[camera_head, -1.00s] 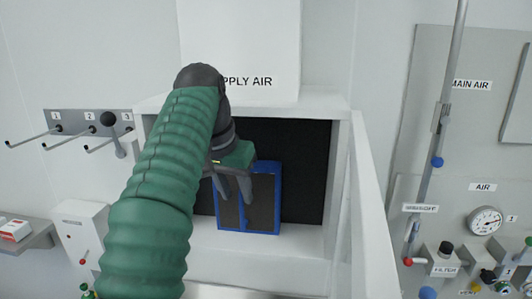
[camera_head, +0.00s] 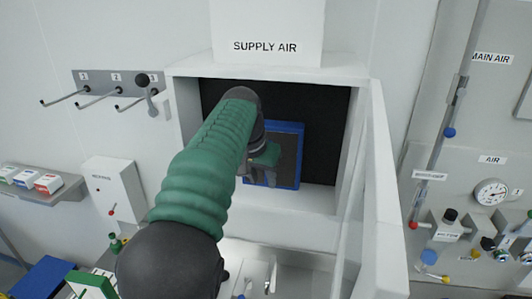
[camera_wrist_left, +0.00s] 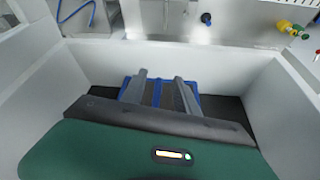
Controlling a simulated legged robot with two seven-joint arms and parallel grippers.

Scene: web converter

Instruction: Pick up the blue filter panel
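The blue filter panel (camera_head: 289,158), a blue frame with a dark face, stands in the white supply air box against its dark back. My green left arm reaches into the box and covers the panel's left part in the head view. My left gripper (camera_head: 256,172) is in front of the panel. In the left wrist view, its two grey fingers (camera_wrist_left: 161,88) are apart, with the blue filter panel (camera_wrist_left: 128,84) showing between and beside them. I cannot tell whether the fingers touch it. My right gripper is not in view.
The white box's side wall (camera_head: 183,110) and open door (camera_head: 382,200) flank the arm. Wall hooks (camera_head: 115,90) and a shelf with small boxes (camera_head: 35,182) are at left. The valve and gauge panel (camera_head: 480,190) is at right. A blue object (camera_head: 45,278) lies at lower left.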

